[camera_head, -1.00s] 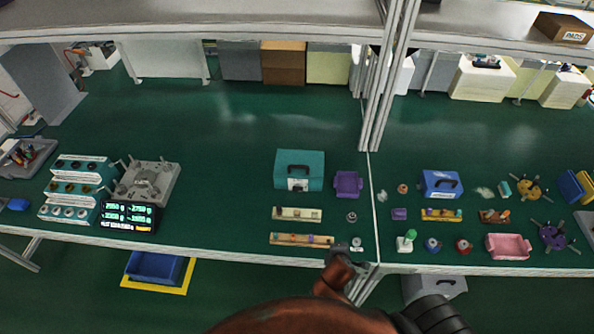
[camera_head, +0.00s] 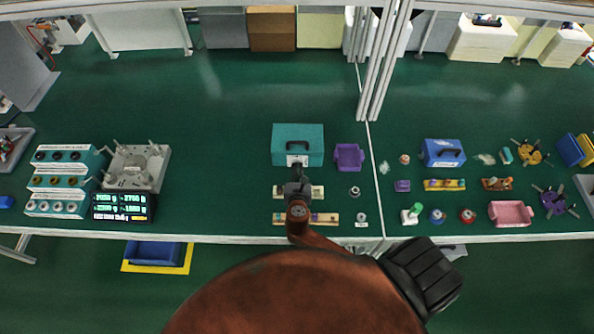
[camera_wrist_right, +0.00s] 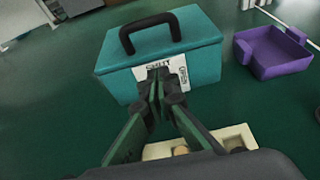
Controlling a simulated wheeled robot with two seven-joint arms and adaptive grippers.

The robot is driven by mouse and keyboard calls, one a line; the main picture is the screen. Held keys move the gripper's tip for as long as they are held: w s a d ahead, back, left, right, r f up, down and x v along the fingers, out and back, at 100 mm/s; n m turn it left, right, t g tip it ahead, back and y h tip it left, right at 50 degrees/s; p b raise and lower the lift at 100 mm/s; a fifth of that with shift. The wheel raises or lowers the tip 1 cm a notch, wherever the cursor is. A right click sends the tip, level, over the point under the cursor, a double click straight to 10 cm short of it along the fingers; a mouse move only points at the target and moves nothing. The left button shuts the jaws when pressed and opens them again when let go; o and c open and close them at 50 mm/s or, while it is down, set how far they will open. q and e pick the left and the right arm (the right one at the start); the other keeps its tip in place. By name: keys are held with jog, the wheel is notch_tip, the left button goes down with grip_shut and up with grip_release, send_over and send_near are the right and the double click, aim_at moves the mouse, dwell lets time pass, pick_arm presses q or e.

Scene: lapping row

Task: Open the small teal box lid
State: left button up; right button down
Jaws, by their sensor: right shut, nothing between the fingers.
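The small teal box (camera_head: 312,136) stands upright on the green bench with its lid down. It has a black handle on top and a white label on its front, and it shows large in the right wrist view (camera_wrist_right: 205,62). My right gripper (camera_head: 297,170) is shut and empty. Its fingertips (camera_wrist_right: 159,78) overlap the label on the box's front in the wrist view; I cannot tell if they touch it. My left gripper is not in view.
A purple tray (camera_head: 349,155) stands right of the box. Two pale strips with small parts, the nearer one (camera_head: 325,218), lie in front under my right arm. A blue box (camera_head: 442,152) stands farther right. The bench behind the teal box is clear.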

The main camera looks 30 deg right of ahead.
aim_at(298, 151)
jog(key=x, duration=0.5)
jog(key=shift+w+d, duration=0.15)
jog(key=shift+w, duration=0.1)
jog(key=shift+w+d+r+p, duration=0.15)
jog(key=shift+w+r, duration=0.1)
jog(key=shift+r, duration=0.35)
jog(key=shift+w+d+r+p, duration=0.15)
jog(key=shift+w+r, duration=0.1)
jog(key=shift+r, duration=0.3)
jog(key=shift+w+d+r, duration=0.1)
jog(key=shift+w+r, duration=0.05)
jog(key=shift+r, duration=0.15)
jog(key=shift+w+d+r, duration=0.1)
jog(key=shift+r, duration=0.1)
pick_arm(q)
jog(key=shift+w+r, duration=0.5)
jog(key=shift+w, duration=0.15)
pick_arm(e)
jog(key=shift+r, duration=0.1)
